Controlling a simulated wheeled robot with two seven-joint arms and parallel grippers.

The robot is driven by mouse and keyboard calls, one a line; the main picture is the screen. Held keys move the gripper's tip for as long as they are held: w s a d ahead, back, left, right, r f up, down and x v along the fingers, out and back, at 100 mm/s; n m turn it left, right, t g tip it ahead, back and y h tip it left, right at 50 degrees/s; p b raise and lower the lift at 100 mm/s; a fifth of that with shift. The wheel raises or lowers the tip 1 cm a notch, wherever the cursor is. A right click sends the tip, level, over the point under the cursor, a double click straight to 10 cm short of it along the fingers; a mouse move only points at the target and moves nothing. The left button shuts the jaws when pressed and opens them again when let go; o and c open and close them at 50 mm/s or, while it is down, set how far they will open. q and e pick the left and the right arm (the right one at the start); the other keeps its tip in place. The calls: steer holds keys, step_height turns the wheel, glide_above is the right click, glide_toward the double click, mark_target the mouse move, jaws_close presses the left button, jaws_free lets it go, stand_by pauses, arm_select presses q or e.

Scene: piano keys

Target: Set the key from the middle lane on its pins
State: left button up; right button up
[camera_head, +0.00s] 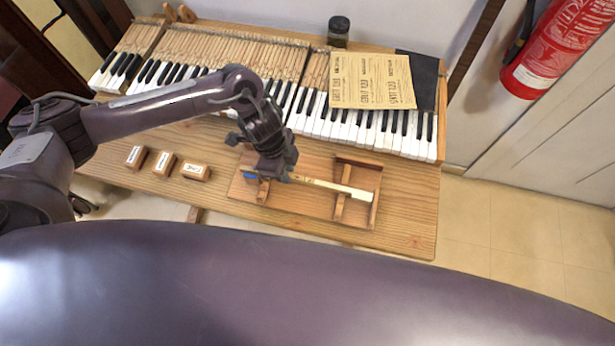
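One loose piano key (333,186), a pale wooden stick with a white head at its right end, lies over a low wooden rack (310,203) on the bench. The rack has raised cross pieces at its left and right. My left gripper (277,176) points down at the key's left end and hides that end. I cannot tell whether its fingers are closed on the key or whether the key touches the rack. The keyboard (180,72) stands behind, with rows of keys and bare wooden key sticks. Pins are too small to make out. My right gripper is not in view.
Three small labelled wooden blocks (165,163) stand left of the rack. Printed sheets (372,80) and a dark board (425,77) lie over the keyboard's right part. A dark jar (339,30) stands behind. The bench (408,215) is clear at right.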

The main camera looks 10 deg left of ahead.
arm_select(q)
steer(key=shift+f, duration=0.3)
jaws_close()
steer(key=shift+r, duration=0.15)
steer(key=shift+r+p, duration=0.55)
steer(key=shift+p, duration=0.05)
steer(key=shift+r+p, duration=1.15)
steer(key=shift+p, duration=0.15)
step_height(320, 180, up, 5)
steer(key=p, duration=0.5)
